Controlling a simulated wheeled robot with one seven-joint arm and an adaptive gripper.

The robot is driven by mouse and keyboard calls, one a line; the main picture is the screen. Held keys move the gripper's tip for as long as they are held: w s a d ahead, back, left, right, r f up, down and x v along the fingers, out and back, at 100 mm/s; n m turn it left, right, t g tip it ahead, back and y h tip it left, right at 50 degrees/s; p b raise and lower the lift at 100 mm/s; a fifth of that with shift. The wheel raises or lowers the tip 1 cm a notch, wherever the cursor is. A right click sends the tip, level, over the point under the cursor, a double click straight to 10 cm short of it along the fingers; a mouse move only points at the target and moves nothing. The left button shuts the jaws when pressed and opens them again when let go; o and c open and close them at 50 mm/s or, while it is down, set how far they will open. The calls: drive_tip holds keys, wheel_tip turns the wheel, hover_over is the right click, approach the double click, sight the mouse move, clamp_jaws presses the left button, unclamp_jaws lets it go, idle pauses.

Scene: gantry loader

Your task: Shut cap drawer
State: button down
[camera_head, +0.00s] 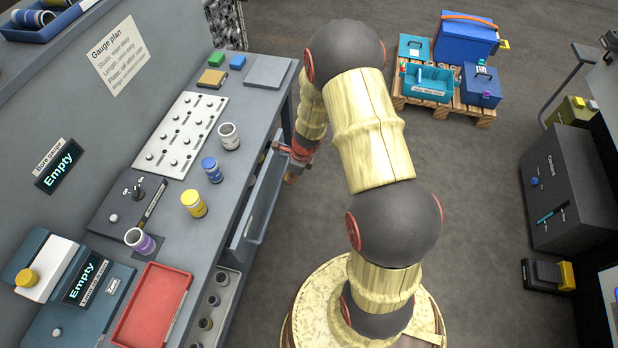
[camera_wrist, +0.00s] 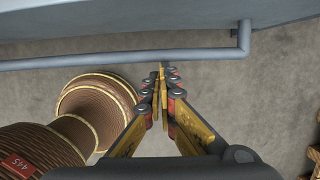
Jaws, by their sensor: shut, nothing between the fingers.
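The drawer (camera_head: 262,205) is a grey-blue tray standing out from the front of the workbench, partly open. Its label is not readable, so I cannot confirm from it that this is the cap drawer. In the wrist view its front panel (camera_wrist: 150,22) runs along the top, with a grey bar handle (camera_wrist: 100,60) across it. My gripper (camera_head: 290,178) is at the drawer's far end, partly hidden by my arm. In the wrist view my gripper (camera_wrist: 162,72) is shut and empty, its fingertips close to the bar; I cannot tell whether they touch.
The workbench (camera_head: 228,178) holds several coloured cylinders, a white pegged plate (camera_head: 182,135) and a red tray (camera_head: 150,307). A pallet (camera_head: 440,108) with blue boxes stands at the back right. A dark cabinet (camera_head: 568,190) stands at right. The floor between is clear.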

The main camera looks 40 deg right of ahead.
drive_tip(key=shift+w+a+p, duration=0.7)
drive_tip(key=shift+w+a, duration=0.55)
drive_tip(key=shift+w, duration=0.25)
